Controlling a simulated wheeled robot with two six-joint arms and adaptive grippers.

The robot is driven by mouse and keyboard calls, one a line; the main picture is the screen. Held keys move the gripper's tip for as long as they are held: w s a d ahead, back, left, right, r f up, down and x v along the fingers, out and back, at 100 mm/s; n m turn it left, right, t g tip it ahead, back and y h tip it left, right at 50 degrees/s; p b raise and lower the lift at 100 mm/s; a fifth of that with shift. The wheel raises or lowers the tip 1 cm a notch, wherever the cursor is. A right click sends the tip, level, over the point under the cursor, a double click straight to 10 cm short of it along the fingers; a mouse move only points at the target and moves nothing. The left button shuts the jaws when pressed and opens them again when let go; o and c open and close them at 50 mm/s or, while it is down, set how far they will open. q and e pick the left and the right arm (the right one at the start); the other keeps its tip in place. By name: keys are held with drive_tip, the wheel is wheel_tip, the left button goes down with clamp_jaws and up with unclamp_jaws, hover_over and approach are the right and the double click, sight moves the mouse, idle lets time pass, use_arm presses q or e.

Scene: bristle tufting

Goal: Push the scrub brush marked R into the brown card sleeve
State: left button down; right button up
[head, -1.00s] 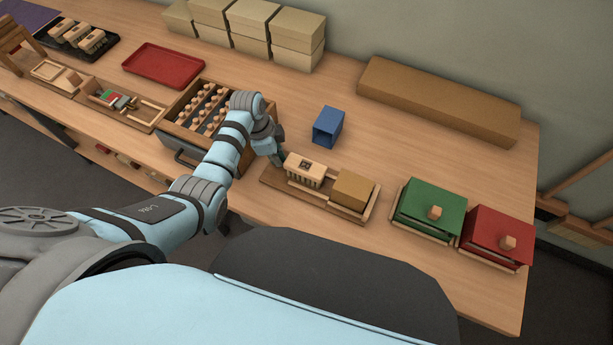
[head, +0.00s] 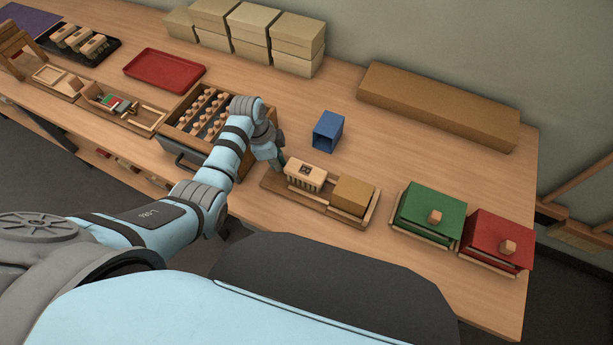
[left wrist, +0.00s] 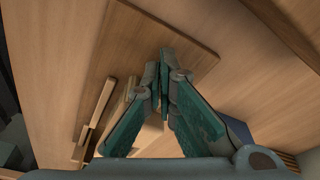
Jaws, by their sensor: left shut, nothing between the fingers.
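The scrub brush (head: 305,173) is a pale wooden block with bristles along its front side and a dark mark on top, too small to read. It lies on a low wooden tray (head: 272,184). The brown card sleeve (head: 354,194) sits on the same tray just right of the brush; the brush is outside it. My left gripper (head: 279,163) is shut and empty, low over the tray's left end, beside the brush's left end. In the left wrist view its fingertips (left wrist: 165,68) meet over the board; the fingers hide most of the brush. My right gripper is not in view.
A blue open box (head: 328,131) stands behind the tray. A green box (head: 432,211) and a red box (head: 497,239) stand to the right. A rack of pegs (head: 208,112) is left of my arm. A long cardboard box (head: 437,104) lies at the back.

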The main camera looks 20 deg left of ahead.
sight(311, 173)
use_arm(q)
drive_tip(key=shift+d, duration=0.1)
idle(0.3)
drive_tip(key=shift+s+d+p, duration=0.2)
drive_tip(key=shift+d+p, duration=0.4)
drive_tip(key=shift+d, duration=0.8)
drive_tip(key=shift+s+d+p, duration=0.2)
drive_tip(key=shift+d+p, duration=0.35)
drive_tip(key=shift+d, duration=0.85)
drive_tip(key=shift+s+d+p, duration=0.15)
drive_tip(key=shift+d+p, duration=0.05)
drive_tip(key=shift+d, duration=1.05)
drive_tip(key=shift+s+d+p, duration=0.2)
drive_tip(key=shift+d+p, duration=0.05)
drive_tip(key=shift+d, duration=1)
drive_tip(key=shift+s+d+p, duration=0.15)
drive_tip(key=shift+d+p, duration=0.05)
drive_tip(key=shift+d, duration=1.05)
drive_tip(key=shift+w+a+r+p, duration=0.15)
drive_tip(key=shift+a+p, duration=0.35)
drive_tip(key=shift+a, duration=1.05)
drive_tip(key=shift+w+r, duration=0.1)
drive_tip(key=shift+r, duration=0.2)
wheel_tip(311, 173, up, 8)
drive_tip(key=shift+r+p, duration=0.1)
drive_tip(key=shift+p, duration=0.45)
